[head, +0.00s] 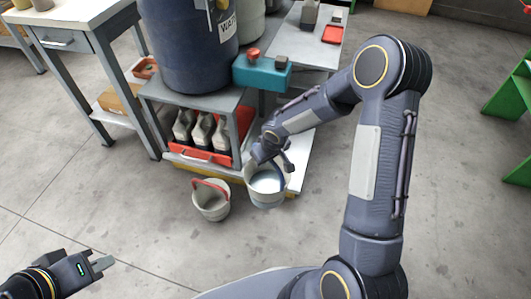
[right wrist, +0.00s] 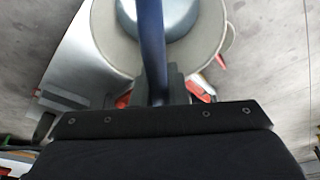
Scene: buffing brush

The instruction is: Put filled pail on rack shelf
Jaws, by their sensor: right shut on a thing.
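The filled pail (head: 267,201), pale with liquid inside and a blue handle, is at the front of the rack in the head view. My right gripper (head: 283,163) is shut on its blue handle, above the pail's opening. In the right wrist view the handle (right wrist: 152,45) runs up from between the fingers, across the pail (right wrist: 110,40). I cannot tell whether the pail touches the floor. The grey rack (head: 240,110) bears a blue drum on top and bottles on its lower shelf. My left gripper (head: 101,266) is open and empty at the lower left.
A second pail (head: 211,210) with a red handle stands on the floor just left of the filled one. Bottles (head: 201,132) stand in a red tray on the rack. A teal box (head: 262,76) sits beside the drum (head: 190,50).

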